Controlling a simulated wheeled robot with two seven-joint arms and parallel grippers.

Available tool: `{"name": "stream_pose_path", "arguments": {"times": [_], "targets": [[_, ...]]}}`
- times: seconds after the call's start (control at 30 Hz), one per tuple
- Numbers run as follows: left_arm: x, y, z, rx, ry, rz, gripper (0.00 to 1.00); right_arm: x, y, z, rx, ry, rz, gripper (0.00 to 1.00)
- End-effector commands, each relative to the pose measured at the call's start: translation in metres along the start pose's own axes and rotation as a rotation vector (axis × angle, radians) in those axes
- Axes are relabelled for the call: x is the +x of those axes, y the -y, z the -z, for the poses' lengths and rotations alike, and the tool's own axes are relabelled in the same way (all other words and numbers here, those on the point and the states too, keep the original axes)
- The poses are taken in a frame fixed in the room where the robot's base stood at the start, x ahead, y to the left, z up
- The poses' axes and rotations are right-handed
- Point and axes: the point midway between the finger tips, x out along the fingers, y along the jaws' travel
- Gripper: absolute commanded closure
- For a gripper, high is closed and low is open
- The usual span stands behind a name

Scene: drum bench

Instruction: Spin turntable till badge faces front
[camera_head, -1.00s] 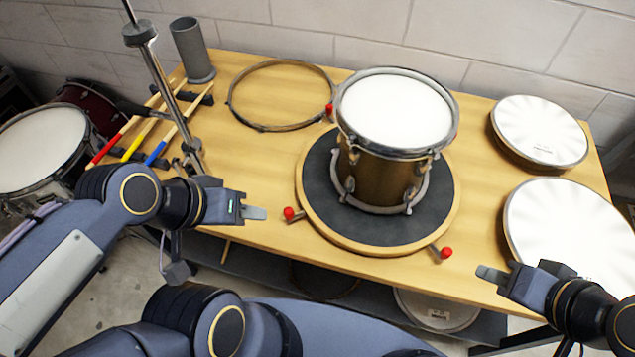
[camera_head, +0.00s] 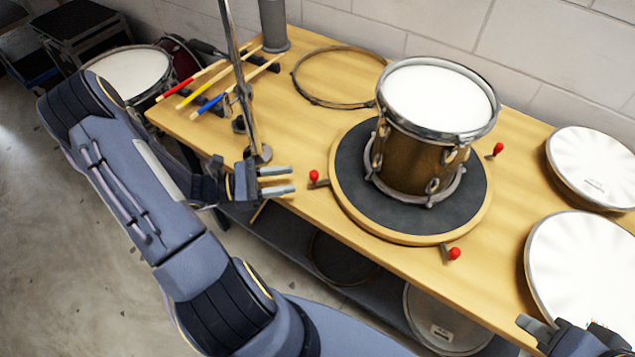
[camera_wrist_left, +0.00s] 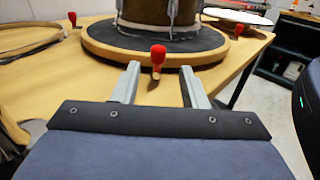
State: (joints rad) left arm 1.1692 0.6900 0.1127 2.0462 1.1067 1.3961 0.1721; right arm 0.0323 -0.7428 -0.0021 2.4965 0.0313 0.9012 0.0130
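The round turntable (camera_head: 350,195), with a black top and wooden rim, bears an upright brown drum (camera_head: 405,158) with a white head. Red-tipped pegs stick out around its rim: a left one (camera_head: 314,177), a front one (camera_head: 454,253) and a right one (camera_head: 498,149). No badge shows on the drum's visible side. My left gripper (camera_head: 293,180) is open and empty, just left of the left peg. In the left wrist view, a red peg (camera_wrist_left: 158,55) stands ahead, between the fingertips (camera_wrist_left: 162,80). My right gripper (camera_head: 535,326) is at the lower right edge; its opening is unclear.
A metal stand (camera_head: 241,90) rises close behind my left gripper. Drumsticks (camera_head: 195,82) and a hoop (camera_head: 297,85) lie on the bench. Two drum heads (camera_head: 592,165) (camera_head: 580,265) are at the right. Bench is bare between the hoop and turntable.

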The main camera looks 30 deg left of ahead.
Motion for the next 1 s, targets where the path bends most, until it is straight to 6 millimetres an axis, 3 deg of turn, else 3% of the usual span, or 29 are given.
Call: {"name": "stream_pose_path", "arguments": {"times": [0.13, 0.4, 0.6, 0.9, 1.0], "targets": [[0.009, -0.002, 0.002, -0.014, 0.012, -0.016, 0.61, -0.002, 0.001, 0.001, 0.0, 0.0, 0.0, 0.7], [0.053, -0.002, 0.001, -0.014, 0.011, -0.011, 0.61, -0.007, 0.003, 0.004, 0.0, 0.0, 0.0, 0.7], [0.073, -0.002, 0.001, -0.012, 0.009, -0.013, 0.61, -0.009, 0.004, 0.004, 0.0, 0.0, 0.0, 0.7], [0.076, -0.003, 0.002, -0.011, 0.008, -0.014, 0.61, -0.009, 0.004, 0.004, 0.0, 0.0, 0.0, 0.7], [0.076, -0.003, 0.002, -0.011, 0.008, -0.014, 0.71, -0.009, 0.004, 0.004, 0.0, 0.0, 0.0, 0.7]]}}
